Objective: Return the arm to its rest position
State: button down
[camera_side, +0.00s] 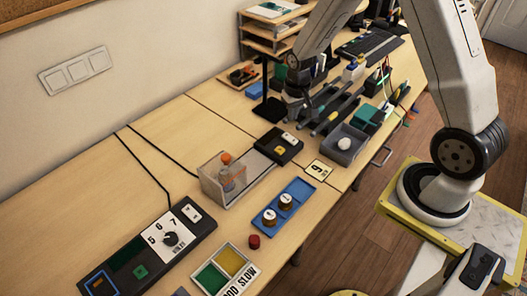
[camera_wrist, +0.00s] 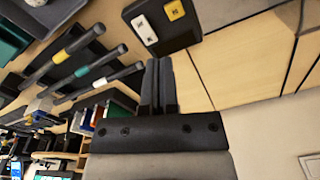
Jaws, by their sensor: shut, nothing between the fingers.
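My gripper (camera_wrist: 159,85) shows in the wrist view with its two dark fingers together and nothing between them. In the side view my gripper (camera_side: 296,105) hangs from my grey arm over the back part of the desk, near the dark tools. The fingertips are hard to make out there against the dark items. My arm reaches from its round base at the right, across the desk edge. In the wrist view the fingers point toward a black box with a white and a yellow key (camera_wrist: 158,25).
The black key box (camera_side: 282,145) stands beside a clear box (camera_side: 224,178). A blue tray (camera_side: 290,206) holds two round pieces. A black panel with a dial (camera_side: 150,250) lies at front left. A grey bin (camera_side: 343,146) and several tools (camera_wrist: 85,62) lie near my gripper. Bare desk (camera_side: 160,140) is at left.

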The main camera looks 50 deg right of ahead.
jog(key=s+a+r+n+t, duration=0.1)
jog(key=s+a+r+n, duration=0.3)
jog(key=s+a+r, duration=0.5)
jog(key=shift+s+a+r+t, duration=0.15)
jog(key=shift+s+a+t, duration=0.25)
jog(key=shift+s, duration=0.95)
